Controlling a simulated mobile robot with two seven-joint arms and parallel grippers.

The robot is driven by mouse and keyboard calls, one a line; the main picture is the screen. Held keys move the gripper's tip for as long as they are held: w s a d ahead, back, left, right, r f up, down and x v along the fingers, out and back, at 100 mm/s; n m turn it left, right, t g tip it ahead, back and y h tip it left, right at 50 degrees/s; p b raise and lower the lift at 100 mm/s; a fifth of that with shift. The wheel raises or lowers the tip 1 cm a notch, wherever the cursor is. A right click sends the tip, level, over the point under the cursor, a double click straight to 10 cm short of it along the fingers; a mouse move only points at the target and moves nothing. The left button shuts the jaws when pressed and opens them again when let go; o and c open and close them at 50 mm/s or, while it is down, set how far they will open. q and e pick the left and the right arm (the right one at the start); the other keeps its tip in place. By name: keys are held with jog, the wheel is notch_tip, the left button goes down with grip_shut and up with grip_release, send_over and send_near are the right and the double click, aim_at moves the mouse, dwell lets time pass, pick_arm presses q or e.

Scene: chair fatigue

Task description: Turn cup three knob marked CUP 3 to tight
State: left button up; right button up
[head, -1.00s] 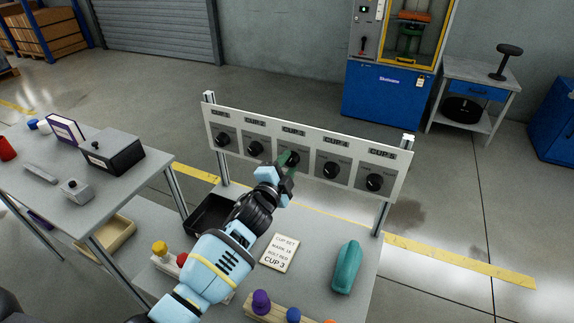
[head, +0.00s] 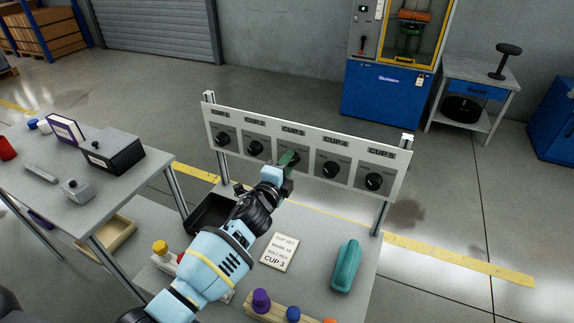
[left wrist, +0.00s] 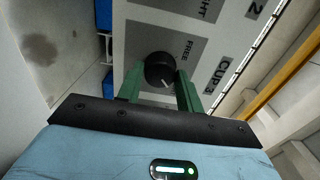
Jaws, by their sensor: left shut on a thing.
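The CUP 3 knob (head: 296,160) is the middle black knob on the grey panel (head: 265,132), partly hidden by my gripper in the head view. My left gripper (head: 288,160) reaches it from the front, its green fingers on either side of it. In the left wrist view the round black knob (left wrist: 160,70) sits between the fingertips, and my gripper (left wrist: 160,88) is shut on it. A white pointer mark on the knob points to the lower right of that picture. The words FREE and CUP 3 are readable beside it. My right gripper is not in view.
Other black knobs flank it, such as the neighbour on the right (head: 330,170). Below are a card reading CUP 3 (head: 279,252), a teal object (head: 346,267), a black tray (head: 207,214) and a rack with coloured knobs (head: 262,308). A side table (head: 60,170) stands left.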

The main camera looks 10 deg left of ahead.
pick_arm(q)
jog(key=o, duration=1)
jog(key=s+a, duration=0.1)
jog(key=s, duration=0.6)
jog(key=shift+s+a+p, duration=0.3)
jog(key=shift+s+p, duration=0.05)
jog(key=shift+p, duration=0.1)
jog(key=shift+f, duration=0.1)
